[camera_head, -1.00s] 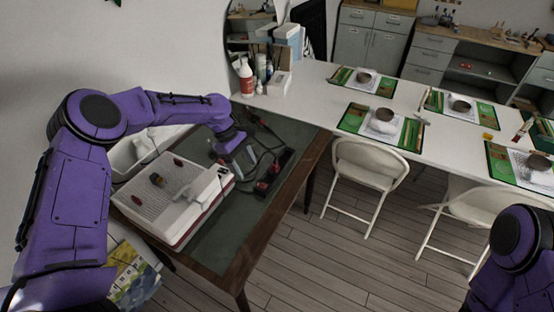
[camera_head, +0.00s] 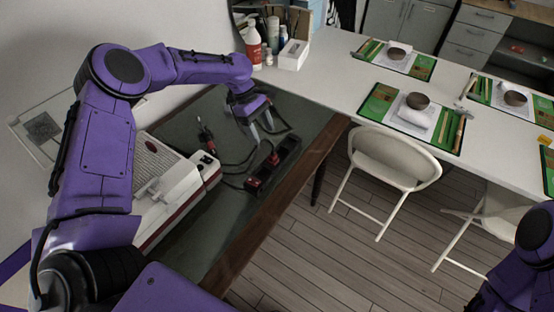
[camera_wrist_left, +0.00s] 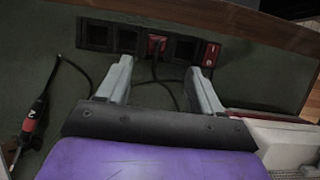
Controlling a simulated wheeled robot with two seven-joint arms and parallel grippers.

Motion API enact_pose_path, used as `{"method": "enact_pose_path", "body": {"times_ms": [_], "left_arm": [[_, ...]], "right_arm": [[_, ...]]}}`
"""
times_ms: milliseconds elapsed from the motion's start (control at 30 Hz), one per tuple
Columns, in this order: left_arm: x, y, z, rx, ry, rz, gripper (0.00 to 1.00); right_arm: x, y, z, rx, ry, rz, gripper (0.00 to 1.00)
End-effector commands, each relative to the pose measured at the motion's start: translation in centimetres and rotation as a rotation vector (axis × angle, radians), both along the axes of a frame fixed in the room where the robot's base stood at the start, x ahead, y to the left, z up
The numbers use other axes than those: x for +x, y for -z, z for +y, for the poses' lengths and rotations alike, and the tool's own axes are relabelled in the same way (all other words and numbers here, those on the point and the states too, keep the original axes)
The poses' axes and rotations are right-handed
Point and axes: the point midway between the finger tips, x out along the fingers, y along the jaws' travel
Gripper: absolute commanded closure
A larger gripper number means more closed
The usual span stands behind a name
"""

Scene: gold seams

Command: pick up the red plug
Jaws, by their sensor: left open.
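The red plug (camera_head: 274,158) sits in a black power strip (camera_head: 290,150) on the dark green mat of the wooden table. In the left wrist view the red plug (camera_wrist_left: 157,43) shows between and beyond my fingertips, with a black cord hanging from it. My left gripper (camera_head: 262,131) is open and empty above the mat, just behind the strip in the head view. In the left wrist view the open fingers (camera_wrist_left: 159,72) point toward the strip (camera_wrist_left: 112,27), apart from the plug. My right gripper is out of view; only part of that arm shows.
A red switch (camera_wrist_left: 211,54) is at one end of the strip. A red-handled tool (camera_head: 206,138) with a cord lies on the mat. A white device with red trim (camera_head: 185,190) stands at the left. A folding chair (camera_head: 395,165) stands beyond the table edge.

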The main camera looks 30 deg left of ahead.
Motion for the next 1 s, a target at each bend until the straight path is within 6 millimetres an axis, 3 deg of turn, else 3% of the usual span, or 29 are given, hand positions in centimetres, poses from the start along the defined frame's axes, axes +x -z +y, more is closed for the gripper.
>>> {"method": "enact_pose_path", "body": {"times_ms": [633,900,1000], "left_arm": [[-0.2,9.2,-3.9,0.000,0.003,0.003,0.34],[-0.1,9.8,-4.2,0.000,0.004,0.001,0.34],[-0.1,9.8,-4.2,0.000,0.004,0.001,0.67]], "right_arm": [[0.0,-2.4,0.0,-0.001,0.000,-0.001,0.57],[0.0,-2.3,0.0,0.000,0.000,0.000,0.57],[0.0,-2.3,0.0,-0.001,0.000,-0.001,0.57]]}}
